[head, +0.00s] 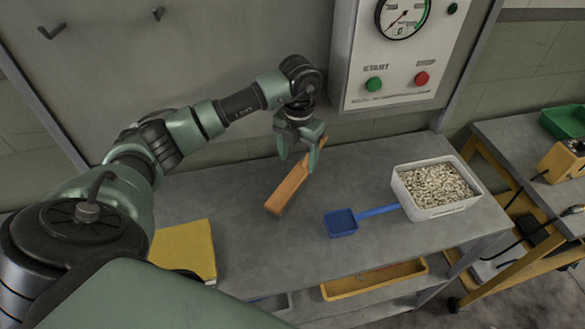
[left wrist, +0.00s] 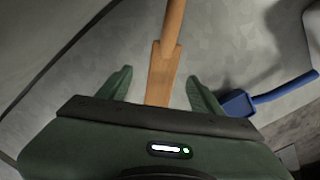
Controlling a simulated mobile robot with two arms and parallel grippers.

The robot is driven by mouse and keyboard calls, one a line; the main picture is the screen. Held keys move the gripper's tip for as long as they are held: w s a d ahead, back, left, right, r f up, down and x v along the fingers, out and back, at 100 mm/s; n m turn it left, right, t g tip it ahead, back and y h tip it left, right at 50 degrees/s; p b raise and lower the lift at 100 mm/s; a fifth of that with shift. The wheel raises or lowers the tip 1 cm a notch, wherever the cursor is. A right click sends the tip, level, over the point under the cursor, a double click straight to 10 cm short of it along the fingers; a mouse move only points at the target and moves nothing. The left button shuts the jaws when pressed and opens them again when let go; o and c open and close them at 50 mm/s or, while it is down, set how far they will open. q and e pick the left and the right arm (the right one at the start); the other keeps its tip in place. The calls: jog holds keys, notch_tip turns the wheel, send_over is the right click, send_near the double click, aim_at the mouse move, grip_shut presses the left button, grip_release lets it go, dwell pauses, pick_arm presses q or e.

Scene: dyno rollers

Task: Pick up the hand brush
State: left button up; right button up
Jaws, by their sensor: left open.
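The hand brush (head: 288,190) is a long orange-brown wooden piece lying on the grey workbench (head: 240,188). In the left wrist view its wood (left wrist: 162,75) runs from the top edge down between my fingers. My left gripper (head: 298,160) is open, pointing down over the far part of the brush, with one finger to each side of it in the left wrist view (left wrist: 160,78). I cannot tell how far the fingertips are above it. The gripper hides part of the brush. My right gripper is not in view.
A blue dustpan (head: 341,223) lies right of the brush, its handle reaching a white bin of pale pieces (head: 478,204). A yellow item (head: 185,249) is at the left. A control panel (head: 386,75) hangs behind. The bench between brush and dustpan is clear.

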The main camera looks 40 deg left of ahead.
aim_at(300, 171)
pick_arm(q)
jog(key=shift+d+f, duration=0.1)
jog(key=shift+f, duration=0.35)
jog(key=f+p, duration=0.1)
jog(key=f, duration=0.1)
jog(key=f+p, duration=0.1)
jog(key=shift+w+d+f, duration=0.1)
jog(key=shift+w+f, duration=0.1)
jog(key=shift+f, duration=0.8)
grip_shut()
jog(key=shift+w+r, duration=0.1)
jog(key=shift+r+b, duration=0.3)
jog(key=shift+r, duration=0.2)
notch_tip(300, 171, up, 2)
jog(key=shift+r+b, duration=0.1)
jog(key=shift+b, duration=0.5)
jog(key=s+d+b, duration=0.1)
jog(key=s+d, duration=0.3)
jog(key=s+d+b, duration=0.1)
jog(key=s+d, duration=0.3)
jog(key=d, duration=0.1)
jog(key=s+d+b, duration=0.1)
jog(key=s+d, duration=0.2)
jog(key=d, duration=0.1)
jog(key=shift+s+d+r+b, duration=0.1)
jog(key=shift+s+d+b, duration=0.25)
jog(key=shift+s+b, duration=0.05)
